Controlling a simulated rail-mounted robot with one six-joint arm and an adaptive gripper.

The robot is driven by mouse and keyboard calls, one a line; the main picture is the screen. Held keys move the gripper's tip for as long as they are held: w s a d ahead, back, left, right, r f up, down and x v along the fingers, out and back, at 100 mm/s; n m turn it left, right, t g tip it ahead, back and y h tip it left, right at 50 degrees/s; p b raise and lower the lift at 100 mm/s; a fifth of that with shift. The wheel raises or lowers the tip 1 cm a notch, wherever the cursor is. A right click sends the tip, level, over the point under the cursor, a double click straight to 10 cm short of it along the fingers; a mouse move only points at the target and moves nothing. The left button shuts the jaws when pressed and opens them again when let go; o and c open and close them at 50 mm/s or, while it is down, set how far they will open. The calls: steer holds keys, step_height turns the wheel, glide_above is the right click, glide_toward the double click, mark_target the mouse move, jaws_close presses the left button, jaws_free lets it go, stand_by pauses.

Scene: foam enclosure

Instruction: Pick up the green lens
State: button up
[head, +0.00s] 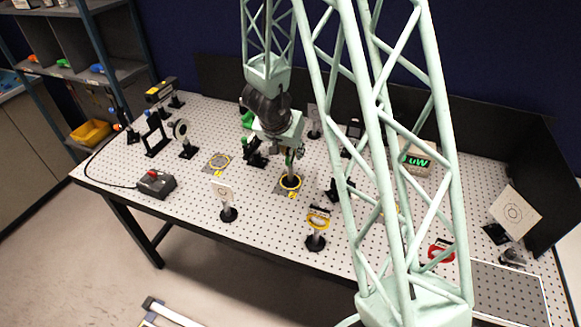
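A small green piece (247,118) shows just left of my arm, partly hidden by it; I cannot tell for certain that it is the green lens. My gripper (291,160) points down over a yellow-ringed pad (281,193) in the middle of the perforated table.
A yellow-rimmed optic (318,220) and a white card on a post (223,200) stand near the front. A second ringed pad (217,162) looks empty. A red-button box (154,184) sits at left. A meter reading "uW" (416,160) and a red-rimmed optic (441,252) are at right.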

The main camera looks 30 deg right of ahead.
mark_target(294, 157)
steer(key=shift+x, duration=0.75)
steer(key=shift+b+x, duration=0.95)
steer(key=shift+x, duration=1.65)
steer(key=shift+w+a, duration=0.1)
steer(key=shift+w, duration=0.05)
jaws_close()
